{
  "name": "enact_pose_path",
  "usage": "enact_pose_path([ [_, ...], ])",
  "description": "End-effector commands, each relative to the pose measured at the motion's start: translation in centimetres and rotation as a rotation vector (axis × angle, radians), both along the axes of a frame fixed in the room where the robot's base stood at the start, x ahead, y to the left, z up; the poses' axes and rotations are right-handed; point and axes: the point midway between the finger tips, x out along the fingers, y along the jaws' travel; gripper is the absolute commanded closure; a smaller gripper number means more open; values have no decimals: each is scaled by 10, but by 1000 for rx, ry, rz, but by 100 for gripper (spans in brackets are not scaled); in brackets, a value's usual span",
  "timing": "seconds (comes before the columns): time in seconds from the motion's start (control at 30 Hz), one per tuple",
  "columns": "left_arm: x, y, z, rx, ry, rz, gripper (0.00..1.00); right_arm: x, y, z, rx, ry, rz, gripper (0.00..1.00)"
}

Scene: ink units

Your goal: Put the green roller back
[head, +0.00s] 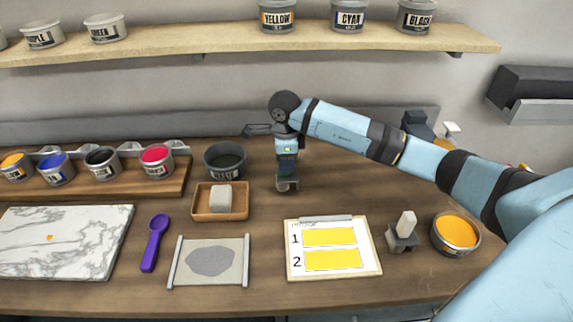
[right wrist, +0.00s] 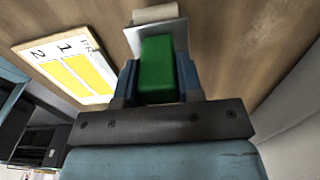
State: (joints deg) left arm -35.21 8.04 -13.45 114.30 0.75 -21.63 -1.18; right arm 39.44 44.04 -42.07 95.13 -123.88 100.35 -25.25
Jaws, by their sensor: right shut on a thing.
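My right gripper (head: 287,166) is over the middle of the wooden table, pointing down. It is shut on the green roller (right wrist: 157,65), whose green handle sits between both fingers in the right wrist view. A grey bracket and a pale roller end show beyond the handle in that view. In the head view the roller's grey lower end (head: 287,186) shows below the fingers, close to the table; I cannot tell whether it touches. My left gripper is not in view.
A clipboard with two yellow swatches (head: 333,274) lies in front, beside a small grey stand with a pale block (head: 403,232) and an open yellow tin (head: 456,232). A wooden tray (head: 220,214) is left of the gripper. Dark objects (head: 418,124) stand behind my arm.

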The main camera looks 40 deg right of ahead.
Motion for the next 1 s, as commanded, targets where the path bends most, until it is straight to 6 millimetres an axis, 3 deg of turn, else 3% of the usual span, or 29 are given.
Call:
enact_pose_path([
  [0.13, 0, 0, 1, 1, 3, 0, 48, 0, 0, -19, 1, 1, 0, 90],
  [0.8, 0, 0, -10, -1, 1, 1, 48, -1, 0, -36, -2, 5, 1, 90],
  [0.83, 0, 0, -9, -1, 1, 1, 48, -2, 0, -36, -2, 6, 1, 59],
  [0.9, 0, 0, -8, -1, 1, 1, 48, -1, 0, -35, -2, 5, 1, 43],
  [1.0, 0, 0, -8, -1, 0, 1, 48, -1, 0, -35, -2, 3, 1, 41],
])
